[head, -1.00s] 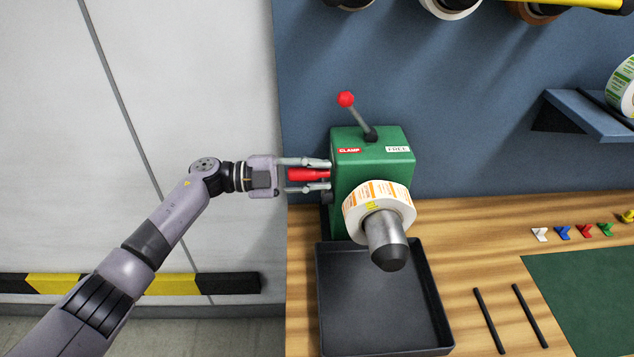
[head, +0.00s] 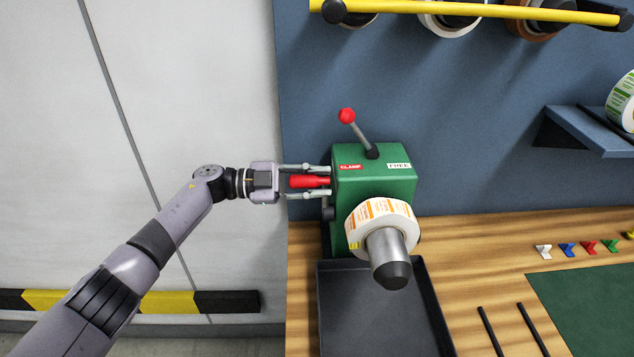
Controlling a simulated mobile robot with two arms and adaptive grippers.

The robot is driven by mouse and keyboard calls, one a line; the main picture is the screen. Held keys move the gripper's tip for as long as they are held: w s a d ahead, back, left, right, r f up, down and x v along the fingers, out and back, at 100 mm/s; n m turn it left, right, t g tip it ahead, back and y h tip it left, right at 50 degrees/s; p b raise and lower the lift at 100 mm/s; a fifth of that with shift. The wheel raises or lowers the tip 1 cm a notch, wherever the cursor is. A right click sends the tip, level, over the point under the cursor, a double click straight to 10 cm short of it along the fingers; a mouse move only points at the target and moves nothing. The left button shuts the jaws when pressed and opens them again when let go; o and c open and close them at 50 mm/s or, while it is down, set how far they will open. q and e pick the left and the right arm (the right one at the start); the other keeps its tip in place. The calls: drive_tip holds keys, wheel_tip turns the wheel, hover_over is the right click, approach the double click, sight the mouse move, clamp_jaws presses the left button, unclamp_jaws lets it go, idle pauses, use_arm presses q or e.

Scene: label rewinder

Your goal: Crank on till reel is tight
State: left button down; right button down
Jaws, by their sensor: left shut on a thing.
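The green rewinder (head: 385,188) stands on the bench with its top lever (head: 347,116), red-knobbed, leaning left toward the red CLAMP label; the FREE label is on the right. A label reel (head: 372,222), white with orange print, sits around the metal spindle (head: 388,252) at the front. Whether its wraps are tight cannot be told. The red crank handle (head: 310,181) is at the machine's left side. My left gripper (head: 308,182) is shut on this handle, one finger above and one below it. The crank arm is mostly hidden. My right gripper is not in view.
A black tray (head: 436,318) lies below the spindle, empty where visible. Two black rods (head: 490,330) and a green mat (head: 590,308) lie to the right. Small coloured clips (head: 567,249) stand behind the mat. A yellow bar (head: 470,9) and rolls hang above.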

use_arm(q)
drive_tip(key=shift+w+a+r, duration=0.1)
drive_tip(key=shift+w+r, duration=0.15)
drive_tip(key=shift+r, duration=0.1)
drive_tip(key=c, duration=1.7)
unclamp_jaws()
drive_tip(key=o, duration=0.4)
drive_tip(key=shift+f, duration=0.35)
drive_tip(key=a, duration=1.2)
